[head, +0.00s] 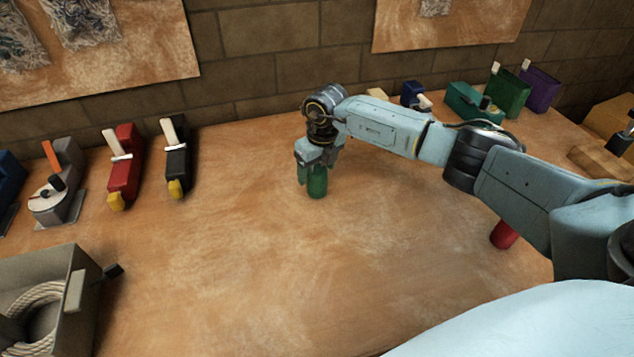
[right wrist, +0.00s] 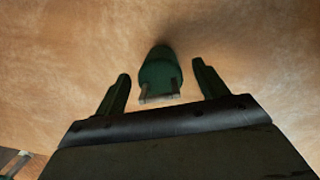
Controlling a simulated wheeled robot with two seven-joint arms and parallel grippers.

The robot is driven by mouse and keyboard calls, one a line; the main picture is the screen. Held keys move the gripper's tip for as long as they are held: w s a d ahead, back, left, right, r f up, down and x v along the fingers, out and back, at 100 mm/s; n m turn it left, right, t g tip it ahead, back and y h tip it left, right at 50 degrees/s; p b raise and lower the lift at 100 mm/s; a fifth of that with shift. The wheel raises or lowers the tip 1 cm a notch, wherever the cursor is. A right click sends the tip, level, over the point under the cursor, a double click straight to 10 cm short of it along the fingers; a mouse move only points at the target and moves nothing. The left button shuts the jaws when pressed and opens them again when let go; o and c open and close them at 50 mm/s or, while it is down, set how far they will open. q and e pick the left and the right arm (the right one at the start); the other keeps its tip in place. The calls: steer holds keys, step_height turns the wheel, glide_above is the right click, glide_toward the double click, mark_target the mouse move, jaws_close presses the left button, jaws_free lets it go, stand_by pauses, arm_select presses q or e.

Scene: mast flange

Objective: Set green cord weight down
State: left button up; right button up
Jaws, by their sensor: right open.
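The green cord weight (head: 317,187) is a small dark green cylinder standing upright on the wooden bench, near the middle of the head view. My right gripper (head: 316,166) is directly above it, pointing down, and hides its top. In the right wrist view the weight (right wrist: 160,73) lies between the two fingers of my right gripper (right wrist: 160,88), with a gap on each side. The fingers are open and apart from it. My left gripper is not in view.
A red cylinder (head: 503,235) stands on the bench, partly hidden by my right arm. Red (head: 124,172) and black (head: 177,160) tools stand at left, near a grey box (head: 80,312) with coiled rope. Green (head: 508,95) and purple (head: 540,90) boxes stand back right. The bench's middle is clear.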

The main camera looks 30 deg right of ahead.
jaws_close()
stand_by(0.5)
steer(key=shift+r, duration=0.1)
